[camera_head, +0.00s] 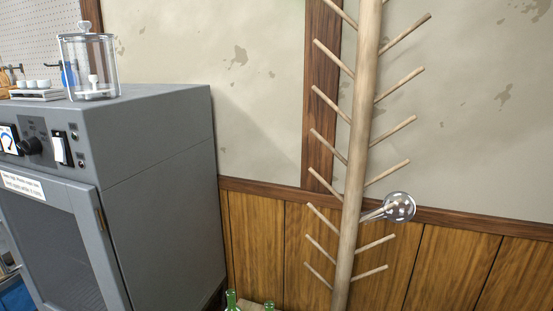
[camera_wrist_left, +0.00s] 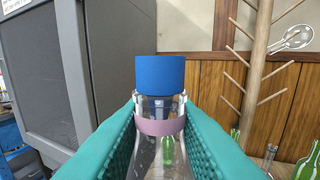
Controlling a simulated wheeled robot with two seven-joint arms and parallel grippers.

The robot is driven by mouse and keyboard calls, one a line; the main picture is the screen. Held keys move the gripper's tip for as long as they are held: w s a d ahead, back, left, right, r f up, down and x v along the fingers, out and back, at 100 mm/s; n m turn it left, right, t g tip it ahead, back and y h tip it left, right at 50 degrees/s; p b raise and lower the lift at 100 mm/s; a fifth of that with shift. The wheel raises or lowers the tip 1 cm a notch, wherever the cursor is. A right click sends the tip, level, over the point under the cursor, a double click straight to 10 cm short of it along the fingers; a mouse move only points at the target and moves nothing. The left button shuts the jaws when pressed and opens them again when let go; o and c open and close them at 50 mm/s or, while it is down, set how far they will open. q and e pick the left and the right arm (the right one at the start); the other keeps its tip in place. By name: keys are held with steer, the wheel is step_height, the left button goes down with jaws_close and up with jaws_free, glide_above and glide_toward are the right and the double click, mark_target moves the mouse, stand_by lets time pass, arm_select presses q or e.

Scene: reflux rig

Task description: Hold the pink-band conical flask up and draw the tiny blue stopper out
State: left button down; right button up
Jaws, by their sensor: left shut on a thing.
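The conical flask (camera_wrist_left: 150,160) is clear glass with a pink band (camera_wrist_left: 160,126) around its neck. It shows in the left wrist view, upright. A blue stopper (camera_wrist_left: 160,75) sits in the flask's mouth and covers it. My left gripper (camera_wrist_left: 158,138) has teal ridged fingers, one on each side of the neck, shut on the flask around the pink band. The lower part of the flask is cut off by the picture's edge. Neither gripper shows in the head view, and my right gripper is in neither view.
A grey oven-like cabinet (camera_head: 160,190) stands at the left, with a lidded glass jar (camera_head: 90,65) on top. A wooden drying rack (camera_head: 350,200) with pegs stands at the right, a round-bottomed glass piece (camera_head: 400,207) on one peg. Green bottles (camera_head: 232,300) stand low down.

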arm_select(q)
steer(key=shift+s+r, duration=0.1)
steer(key=shift+r, duration=0.25)
steer(key=w+d+m+g+h, duration=0.2)
steer(key=w+d+m+h, duration=0.1)
steer(key=d, duration=0.4)
steer(key=w+d+m+g+h, duration=0.2)
steer(key=w+d+m+h, duration=0.1)
steer(key=d+m+h, duration=0.2)
steer(key=d+r+h, duration=0.1)
steer(key=d+h, duration=0.1)
steer(key=h, duration=0.1)
steer(key=shift+h, duration=0.3)
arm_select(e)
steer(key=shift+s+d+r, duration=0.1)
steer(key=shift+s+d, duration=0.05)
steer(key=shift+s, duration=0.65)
